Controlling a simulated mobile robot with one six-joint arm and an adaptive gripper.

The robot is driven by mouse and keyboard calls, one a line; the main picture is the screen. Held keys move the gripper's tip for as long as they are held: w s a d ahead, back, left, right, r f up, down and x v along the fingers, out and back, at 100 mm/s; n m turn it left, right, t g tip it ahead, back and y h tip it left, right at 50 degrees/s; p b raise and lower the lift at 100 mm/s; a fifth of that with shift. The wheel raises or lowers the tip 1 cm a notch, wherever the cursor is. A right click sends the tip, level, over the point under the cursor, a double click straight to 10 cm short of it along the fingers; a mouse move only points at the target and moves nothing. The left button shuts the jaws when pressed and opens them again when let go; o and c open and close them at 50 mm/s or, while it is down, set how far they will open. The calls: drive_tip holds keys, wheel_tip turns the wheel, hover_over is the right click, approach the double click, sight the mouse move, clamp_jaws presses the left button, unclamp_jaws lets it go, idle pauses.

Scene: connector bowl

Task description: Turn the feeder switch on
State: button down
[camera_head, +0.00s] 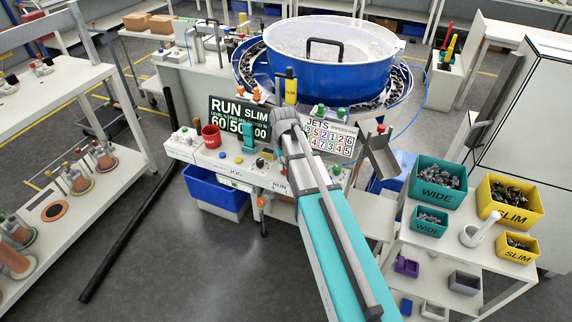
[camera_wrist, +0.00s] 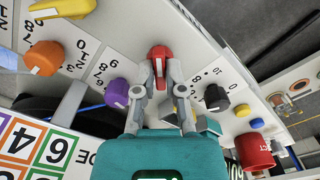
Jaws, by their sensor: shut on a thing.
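A red knob (camera_wrist: 158,58) with a pale pointer stripe stands on a white panel in the wrist view, its label hidden or unreadable. My gripper (camera_wrist: 159,86) has its two grey fingers on either side of this knob and is shut on it. I cannot tell for sure from any lettering that it is the feeder switch. In the head view my arm covers the gripper and the knob. The blue bowl feeder (camera_head: 330,70) stands behind the control panel (camera_head: 215,168).
Close to the gripper are a purple knob (camera_wrist: 117,92), an orange knob (camera_wrist: 45,57), a black knob (camera_wrist: 215,97) and a red mug (camera_wrist: 256,151). A RUN SLIM display (camera_head: 238,121) and a JETS card (camera_head: 332,137) stand on the panel. Part bins (camera_head: 437,182) are at right.

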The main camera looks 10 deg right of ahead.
drive_tip(key=c, duration=0.7)
unclamp_jaws()
drive_tip(key=shift+s, duration=0.1)
drive_tip(key=shift+m, duration=0.8)
drive_tip(key=s, duration=1)
drive_tip(key=s+r, duration=0.1)
drive_tip(key=s, duration=0.5)
drive_tip(key=shift+d+p, duration=0.1)
drive_tip(key=shift+p, duration=0.3)
